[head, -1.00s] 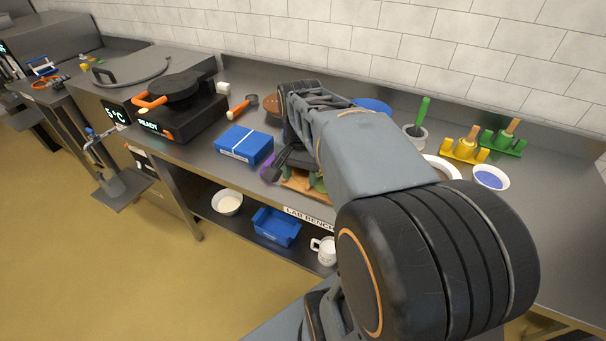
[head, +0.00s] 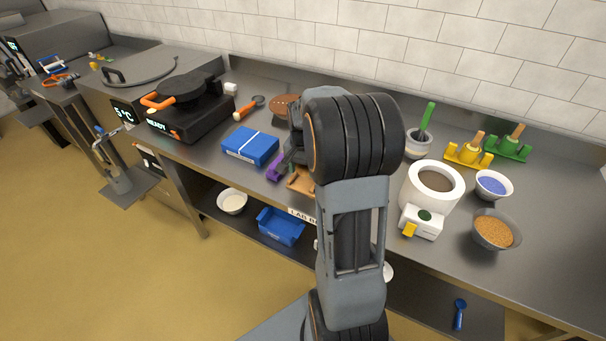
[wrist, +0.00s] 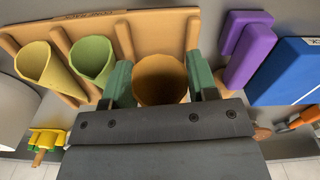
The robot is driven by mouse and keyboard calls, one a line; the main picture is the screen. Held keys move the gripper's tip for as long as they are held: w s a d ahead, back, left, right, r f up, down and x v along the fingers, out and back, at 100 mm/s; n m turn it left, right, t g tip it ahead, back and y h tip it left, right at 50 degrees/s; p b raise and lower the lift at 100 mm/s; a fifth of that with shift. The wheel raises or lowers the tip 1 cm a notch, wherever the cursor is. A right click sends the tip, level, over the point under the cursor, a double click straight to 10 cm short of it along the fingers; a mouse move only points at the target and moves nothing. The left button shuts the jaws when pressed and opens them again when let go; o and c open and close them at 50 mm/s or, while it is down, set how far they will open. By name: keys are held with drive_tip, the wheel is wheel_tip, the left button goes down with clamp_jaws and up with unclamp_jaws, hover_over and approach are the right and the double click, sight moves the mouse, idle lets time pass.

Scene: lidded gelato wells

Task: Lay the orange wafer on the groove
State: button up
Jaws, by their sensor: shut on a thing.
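The orange wafer (wrist: 160,78) is a rolled, cone-like piece between the green fingertips of my gripper (wrist: 162,82) in the wrist view. My gripper is shut on it. It is at a bay of the wooden rack (wrist: 150,30), between two dividers; I cannot tell whether it touches the rack. A yellow wafer (wrist: 38,66) and a green wafer (wrist: 92,58) lie to its left in the same rack. In the head view the rack (head: 301,181) is partly hidden by my arm, and the wafer is hidden. No groove can be clearly made out.
A purple stepped block (wrist: 247,50) and a blue box (wrist: 287,72) stand beside the rack. In the head view, the black hot press (head: 187,110) is at the left. A white round machine (head: 430,185) and bowls, including one of brown grains (head: 493,230), stand at the right.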

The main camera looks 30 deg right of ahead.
wheel_tip(320, 180, down, 3)
drive_tip(key=shift+r, duration=0.15)
